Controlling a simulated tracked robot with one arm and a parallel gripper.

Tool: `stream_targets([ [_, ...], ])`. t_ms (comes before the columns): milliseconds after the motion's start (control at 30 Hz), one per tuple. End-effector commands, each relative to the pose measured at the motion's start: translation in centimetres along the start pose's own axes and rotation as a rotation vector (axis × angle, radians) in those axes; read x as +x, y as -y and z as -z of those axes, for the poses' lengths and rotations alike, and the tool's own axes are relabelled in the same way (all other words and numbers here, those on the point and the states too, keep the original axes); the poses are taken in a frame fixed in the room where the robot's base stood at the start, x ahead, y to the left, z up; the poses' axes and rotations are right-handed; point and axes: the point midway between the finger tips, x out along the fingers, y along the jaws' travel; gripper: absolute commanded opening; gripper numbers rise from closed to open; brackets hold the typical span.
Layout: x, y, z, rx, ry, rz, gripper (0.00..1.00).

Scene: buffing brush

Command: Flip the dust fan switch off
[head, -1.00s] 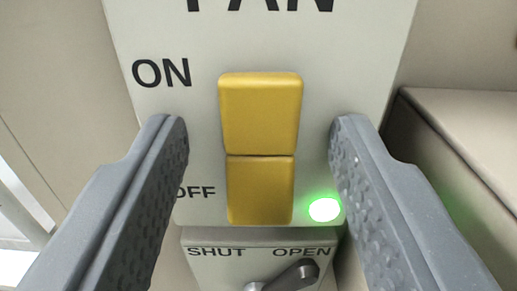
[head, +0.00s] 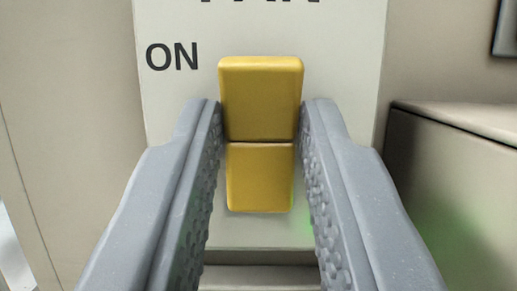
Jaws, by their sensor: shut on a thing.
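The yellow dust fan rocker switch (head: 261,98) is on a pale panel (head: 345,60), in the middle of the head view. Its upper half looks wider than its lower half (head: 260,178). The word ON shows to the left of the upper half. My gripper (head: 262,112) is shut on the switch, one grey finger along each side. The OFF label and the green lamp are hidden behind the fingers. A faint green glow shows beside the right finger.
A beige box-like ledge (head: 455,160) stands to the right of the panel. A plain beige wall (head: 70,120) is on the left. The SHUT and OPEN panel below is mostly hidden by my fingers.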

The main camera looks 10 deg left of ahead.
Motion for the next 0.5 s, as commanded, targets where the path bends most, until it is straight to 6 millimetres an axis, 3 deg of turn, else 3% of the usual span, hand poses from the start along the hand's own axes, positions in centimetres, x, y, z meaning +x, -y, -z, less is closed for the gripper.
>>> stream_targets([
  [400, -0.08, 0.13, -0.03, 0.001, -0.025, 0.003, 0.01],
  [433, -0.09, 0.12, -0.03, 0.001, -0.025, 0.003, 0.32],
  [500, -0.09, 0.11, -0.04, 0.001, -0.025, 0.003, 0.45],
])
